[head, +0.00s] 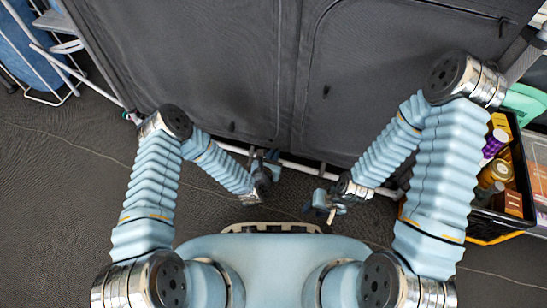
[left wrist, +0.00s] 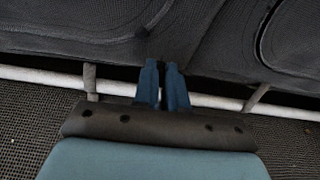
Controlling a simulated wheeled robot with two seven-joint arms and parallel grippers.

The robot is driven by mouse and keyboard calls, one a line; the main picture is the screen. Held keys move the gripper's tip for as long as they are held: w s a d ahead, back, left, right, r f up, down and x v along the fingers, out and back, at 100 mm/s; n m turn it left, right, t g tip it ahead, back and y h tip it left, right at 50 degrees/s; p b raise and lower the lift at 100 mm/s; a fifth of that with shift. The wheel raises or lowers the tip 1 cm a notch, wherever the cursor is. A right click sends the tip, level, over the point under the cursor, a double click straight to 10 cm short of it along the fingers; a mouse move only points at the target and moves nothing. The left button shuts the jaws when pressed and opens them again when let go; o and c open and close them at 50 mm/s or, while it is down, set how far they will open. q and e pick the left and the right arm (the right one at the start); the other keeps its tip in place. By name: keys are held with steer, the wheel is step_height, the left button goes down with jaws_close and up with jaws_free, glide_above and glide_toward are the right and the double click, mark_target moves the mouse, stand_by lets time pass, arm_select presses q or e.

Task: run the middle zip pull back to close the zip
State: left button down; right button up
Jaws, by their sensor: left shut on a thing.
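The dark grey fabric front (head: 210,60) of the awning kitchen fills the top of the head view, with seams running down its middle. My left gripper (head: 268,158) is at the bottom edge of this front, near the middle seam. In the left wrist view its two blue fingers (left wrist: 163,85) are nearly together, with a narrow dark thing between them against the cloth. I take it for the middle zip pull; its shape is mostly hidden by the fingers. My right gripper (head: 327,206) hangs lower, apart from the fabric; its finger gap is unclear.
Small dark tabs (head: 326,91) show on the fabric. A pale frame tube (left wrist: 45,78) runs along the fabric's bottom edge. A black crate (head: 488,222) with bottles and boxes stands at the right. A white rack (head: 52,62) stands upper left. Bare floor (head: 60,200) lies at the left.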

arm_select(q)
steer(key=shift+s+f, duration=0.25)
steer(key=shift+f, duration=0.1)
arm_select(e)
steer(key=shift+f, duration=0.3)
arm_select(q)
steer(key=c, duration=1.4)
jaws_free()
steer(key=shift+w+f, duration=0.1)
steer(key=shift+o, duration=1.1)
steer(key=shift+w, duration=0.1)
steer(key=shift+r, duration=0.2)
